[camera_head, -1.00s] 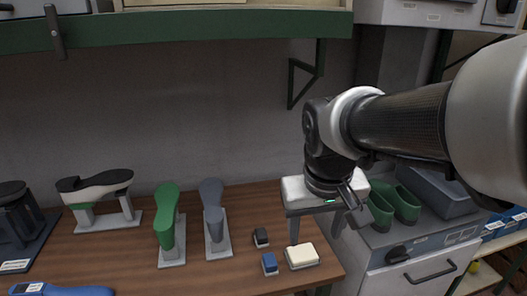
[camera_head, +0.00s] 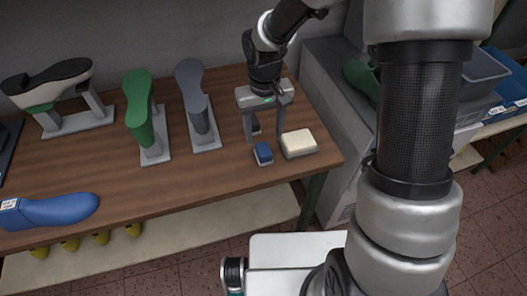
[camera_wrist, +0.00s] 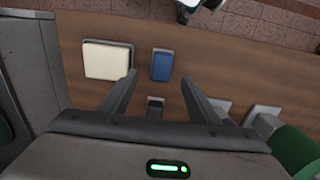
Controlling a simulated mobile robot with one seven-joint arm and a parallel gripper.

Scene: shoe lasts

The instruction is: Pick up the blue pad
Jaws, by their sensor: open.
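The blue pad (camera_head: 263,152) is a small block with a blue top on a grey base, lying on the wooden table near its right front. In the wrist view the blue pad (camera_wrist: 162,65) lies beyond my fingertips, roughly between their lines. My gripper (camera_head: 265,140) is open and empty, pointing down above the table, just behind the pad. In the wrist view my gripper (camera_wrist: 160,78) shows two spread fingers with nothing between the tips but table.
A cream pad (camera_head: 299,143) lies close to the right of the blue pad. A dark pad (camera_wrist: 155,105) lies behind it, partly hidden by my gripper. Grey (camera_head: 198,105) and green (camera_head: 140,115) lasts on stands are to the left. A blue last (camera_head: 55,210) lies at the front left.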

